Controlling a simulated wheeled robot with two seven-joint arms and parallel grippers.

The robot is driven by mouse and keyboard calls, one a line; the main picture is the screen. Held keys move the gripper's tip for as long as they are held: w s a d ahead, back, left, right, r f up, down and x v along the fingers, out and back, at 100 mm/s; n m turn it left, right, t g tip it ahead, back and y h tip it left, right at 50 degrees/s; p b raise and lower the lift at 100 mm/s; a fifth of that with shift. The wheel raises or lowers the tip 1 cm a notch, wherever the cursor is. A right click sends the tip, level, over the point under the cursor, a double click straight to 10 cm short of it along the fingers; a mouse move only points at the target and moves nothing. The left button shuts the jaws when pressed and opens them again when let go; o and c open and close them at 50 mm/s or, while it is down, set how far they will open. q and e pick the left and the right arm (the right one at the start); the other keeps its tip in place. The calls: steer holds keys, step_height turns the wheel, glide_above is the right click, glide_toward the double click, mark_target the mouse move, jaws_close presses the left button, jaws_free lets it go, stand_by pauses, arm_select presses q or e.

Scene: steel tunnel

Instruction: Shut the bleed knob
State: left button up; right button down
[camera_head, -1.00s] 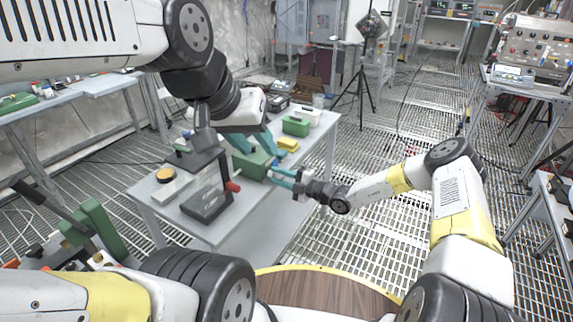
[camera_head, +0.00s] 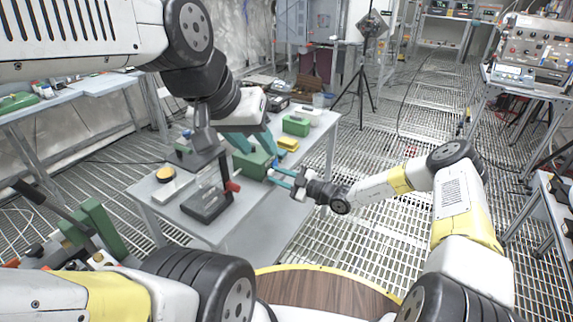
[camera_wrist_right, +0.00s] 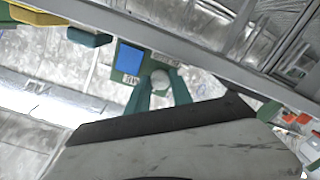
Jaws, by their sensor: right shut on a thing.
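A green box (camera_head: 250,165) stands on the grey table under my left gripper. Its right side faces my right gripper. My left gripper (camera_head: 254,143) has its teal fingers spread apart above the box; whether they touch it I cannot tell. My right gripper (camera_head: 275,174) reaches in from the right at the box's side. In the right wrist view its green fingers meet around a small pale round knob (camera_wrist_right: 160,80), beside a green part with a blue panel (camera_wrist_right: 130,60). The knob is mostly hidden in the head view.
A black stand (camera_head: 207,204) with a red knob (camera_head: 233,187) is at the table's near end. An orange-topped disc (camera_head: 166,175), a yellow block (camera_head: 288,144) and another green box (camera_head: 296,125) are also on the table (camera_head: 160,215).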

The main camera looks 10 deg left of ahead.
steer(key=shift+f, duration=0.1)
stand_by(0.4)
steer(key=c, duration=1.1)
jaws_free()
steer(key=v, duration=0.8)
